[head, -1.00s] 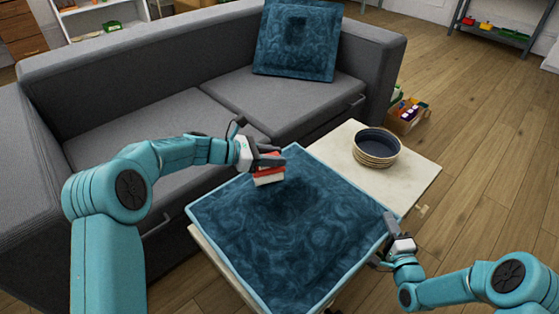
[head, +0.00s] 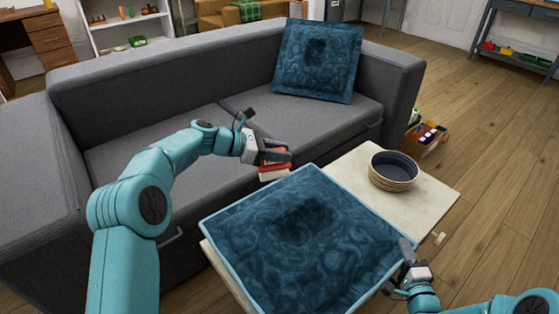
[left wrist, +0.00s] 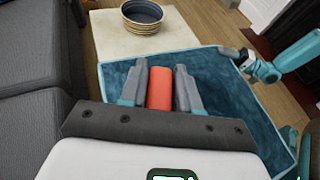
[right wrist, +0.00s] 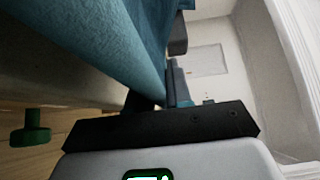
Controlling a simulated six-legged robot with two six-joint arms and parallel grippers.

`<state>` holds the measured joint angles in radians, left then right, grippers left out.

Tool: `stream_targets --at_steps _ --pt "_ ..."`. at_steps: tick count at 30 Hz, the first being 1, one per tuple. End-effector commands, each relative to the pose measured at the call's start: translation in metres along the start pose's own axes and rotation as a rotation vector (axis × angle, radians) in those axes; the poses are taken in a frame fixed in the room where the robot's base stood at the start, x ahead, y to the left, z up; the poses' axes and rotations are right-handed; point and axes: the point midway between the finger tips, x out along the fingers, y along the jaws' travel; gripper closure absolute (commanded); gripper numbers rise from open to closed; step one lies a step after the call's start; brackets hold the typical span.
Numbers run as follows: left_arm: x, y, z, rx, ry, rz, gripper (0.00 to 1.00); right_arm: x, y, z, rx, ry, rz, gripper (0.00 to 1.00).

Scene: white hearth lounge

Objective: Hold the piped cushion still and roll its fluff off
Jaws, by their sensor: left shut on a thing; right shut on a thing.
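The piped cushion (head: 300,235), dark blue with light blue piping and a hollow in its middle, lies flat on a low cream table. My left gripper (head: 285,158) is shut on the red handle of a roller (head: 274,174) with a white lower part, beyond the cushion's far edge. The red handle shows between its fingers in the left wrist view (left wrist: 159,88). My right gripper (head: 406,255) is shut on the cushion's right edge; the cushion also fills the upper left of the right wrist view (right wrist: 95,35). I can make out no fluff.
A toy box (head: 428,137) sits on the floor beyond.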

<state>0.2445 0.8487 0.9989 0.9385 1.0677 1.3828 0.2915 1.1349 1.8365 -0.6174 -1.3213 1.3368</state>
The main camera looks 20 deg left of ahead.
Motion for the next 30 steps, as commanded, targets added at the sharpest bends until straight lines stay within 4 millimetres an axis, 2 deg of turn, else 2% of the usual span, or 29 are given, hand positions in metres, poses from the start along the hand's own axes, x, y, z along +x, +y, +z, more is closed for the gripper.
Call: stream_targets --at_steps 9,25,26,27,28,30 --pt "-0.011 0.0 0.025 0.001 -0.001 0.001 1.0 0.0 0.0 0.0 0.0 -0.001 0.001 1.0" --pt "-0.011 0.0 0.028 0.0 -0.001 0.001 1.0 0.0 0.0 0.001 0.0 -0.003 0.001 1.0" --pt "-0.011 0.0 0.028 0.0 -0.001 0.001 1.0 0.0 0.0 0.001 0.0 -0.003 0.001 0.74" --pt "-0.011 0.0 0.027 0.0 -0.001 0.001 1.0 0.0 0.0 0.001 0.0 -0.003 0.001 0.61" --pt "-0.011 0.0 0.027 0.0 -0.001 0.001 1.0 0.0 0.0 0.001 0.0 -0.003 0.001 0.51" --pt "-0.011 0.0 0.027 0.0 -0.001 0.001 1.0 0.0 0.0 0.001 0.0 -0.002 0.001 0.51"
